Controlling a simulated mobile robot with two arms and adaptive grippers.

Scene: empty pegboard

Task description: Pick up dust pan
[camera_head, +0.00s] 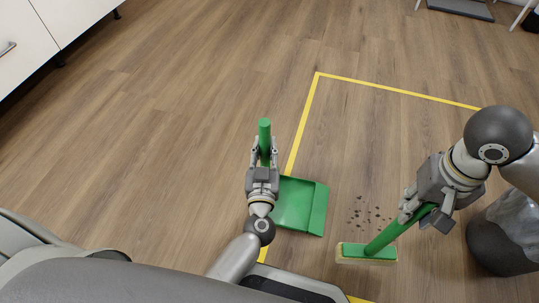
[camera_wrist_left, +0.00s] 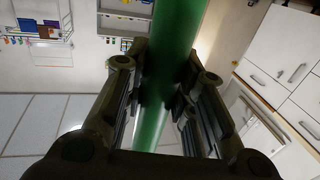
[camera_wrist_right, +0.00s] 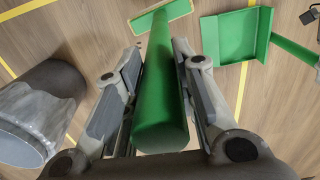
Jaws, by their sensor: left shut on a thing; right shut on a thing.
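The green dustpan (camera_head: 298,205) is low near the floor, with its pan to the right of my left gripper; I cannot tell whether it touches the floor. My left gripper (camera_head: 264,152) is shut on the dustpan's upright green handle (camera_head: 264,128), which fills the middle of the left wrist view (camera_wrist_left: 168,70). My right gripper (camera_head: 408,206) is shut on the green handle of a broom (camera_head: 385,242), held tilted with its head low near the floor. In the right wrist view the broom handle (camera_wrist_right: 160,105) runs between the fingers, and the dustpan (camera_wrist_right: 232,38) shows beyond.
Dark bits of debris (camera_head: 366,212) lie on the floor between dustpan and broom. Yellow tape (camera_head: 303,122) marks an area on the wood floor. A grey bin with a liner (camera_head: 500,235) stands at the right. White cabinets (camera_head: 25,45) are at upper left.

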